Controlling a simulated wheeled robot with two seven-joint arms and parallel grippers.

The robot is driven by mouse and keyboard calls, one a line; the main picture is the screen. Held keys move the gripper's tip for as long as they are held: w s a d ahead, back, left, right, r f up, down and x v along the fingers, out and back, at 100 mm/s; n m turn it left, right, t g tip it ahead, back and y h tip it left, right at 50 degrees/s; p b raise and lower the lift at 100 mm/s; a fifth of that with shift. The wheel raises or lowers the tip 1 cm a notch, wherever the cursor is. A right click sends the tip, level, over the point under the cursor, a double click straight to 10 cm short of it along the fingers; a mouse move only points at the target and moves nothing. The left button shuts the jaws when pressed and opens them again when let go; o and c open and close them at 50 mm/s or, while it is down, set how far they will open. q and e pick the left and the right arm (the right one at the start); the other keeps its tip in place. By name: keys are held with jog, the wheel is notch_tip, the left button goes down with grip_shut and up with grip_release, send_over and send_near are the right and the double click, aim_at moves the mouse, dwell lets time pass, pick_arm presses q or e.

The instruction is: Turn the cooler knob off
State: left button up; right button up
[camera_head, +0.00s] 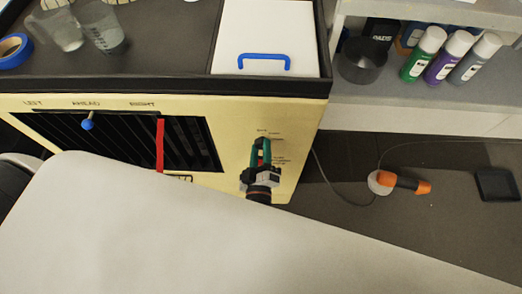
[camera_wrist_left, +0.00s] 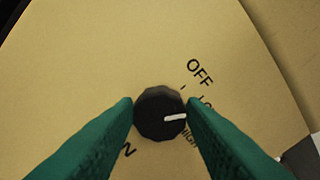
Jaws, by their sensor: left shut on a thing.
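The cooler is a cream-yellow box (camera_head: 231,120) with a dark slatted vent on its front. Its black round knob (camera_wrist_left: 157,122) sits on the panel in the left wrist view, with a white pointer mark facing right. The printed OFF (camera_wrist_left: 200,73) is up and to the right of the knob, and a partly hidden "HIGH" label is beside the pointer. My left gripper (camera_head: 261,151) is at the right part of the front panel. In the wrist view its two green fingers are shut on the knob from both sides. My right gripper is not in view.
A white lid with a blue handle (camera_head: 264,62), clear cups (camera_head: 103,36) and blue tape (camera_head: 12,50) are on top of the cooler. A shelf at right holds several bottles (camera_head: 423,54).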

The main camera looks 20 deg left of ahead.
pick_arm(q)
jog(key=n+b, duration=0.1)
jog(key=n, duration=0.4)
jog(key=shift+f+n+b, duration=0.15)
jog(key=shift+n+b, duration=0.25)
dwell(0.3)
jog(key=o, duration=1)
jog(key=shift+b+v, duration=1.4)
jog(key=shift+v, duration=4.65)
